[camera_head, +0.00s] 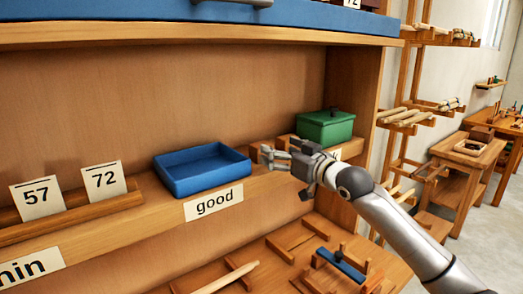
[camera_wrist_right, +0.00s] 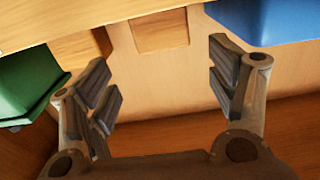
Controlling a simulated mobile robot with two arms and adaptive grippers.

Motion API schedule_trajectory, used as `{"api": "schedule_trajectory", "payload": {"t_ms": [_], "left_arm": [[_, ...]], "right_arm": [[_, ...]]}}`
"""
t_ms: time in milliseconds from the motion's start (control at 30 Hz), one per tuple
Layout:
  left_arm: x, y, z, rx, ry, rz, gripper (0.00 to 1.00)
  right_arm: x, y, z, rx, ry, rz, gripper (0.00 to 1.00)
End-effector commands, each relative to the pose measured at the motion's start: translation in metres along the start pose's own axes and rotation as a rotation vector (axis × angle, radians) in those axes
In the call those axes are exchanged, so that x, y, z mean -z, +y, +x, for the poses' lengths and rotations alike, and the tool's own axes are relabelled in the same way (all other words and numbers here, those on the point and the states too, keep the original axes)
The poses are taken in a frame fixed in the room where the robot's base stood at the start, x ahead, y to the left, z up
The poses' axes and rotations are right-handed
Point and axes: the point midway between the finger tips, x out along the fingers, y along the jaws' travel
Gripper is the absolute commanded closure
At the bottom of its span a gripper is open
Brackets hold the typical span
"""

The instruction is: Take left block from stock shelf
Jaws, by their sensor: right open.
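My right gripper (camera_head: 282,159) is open at the shelf board, between the blue tray and the green box. In the right wrist view the open fingers (camera_wrist_right: 160,80) stand apart with nothing between their pads. A square-faced wooden piece (camera_wrist_right: 159,31) shows past the fingertips, roughly in line with the gap and not touched. I cannot tell whether it is the left block. In the head view, the gripper hides that part of the shelf. No clearly separate pair of blocks shows. My left gripper is not in view.
The blue tray (camera_head: 203,182) stands left of the gripper, above the "good" label (camera_head: 213,203). The green box (camera_head: 325,128) stands close on the right. Cards 57 and 72 (camera_head: 104,181) stand further left. Below, a blue bar (camera_head: 341,265) and wooden pieces lie on a board.

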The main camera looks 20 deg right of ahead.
Motion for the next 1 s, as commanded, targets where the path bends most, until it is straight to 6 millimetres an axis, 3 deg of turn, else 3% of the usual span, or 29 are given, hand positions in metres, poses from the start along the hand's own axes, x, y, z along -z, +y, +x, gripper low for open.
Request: {"api": "schedule_trajectory", "payload": {"t_ms": [133,367,700,1000], "left_arm": [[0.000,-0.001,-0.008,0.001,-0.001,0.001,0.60],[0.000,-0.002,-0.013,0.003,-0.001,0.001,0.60],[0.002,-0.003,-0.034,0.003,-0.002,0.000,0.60],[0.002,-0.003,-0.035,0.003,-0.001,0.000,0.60]], "right_arm": [[0.002,0.000,0.018,-0.001,0.001,0.002,0.21],[0.001,-0.001,0.030,0.000,-0.001,0.000,0.21],[-0.001,-0.005,0.069,0.000,-0.001,-0.001,0.21],[-0.004,-0.005,0.078,0.000,-0.001,-0.002,0.21]]}}
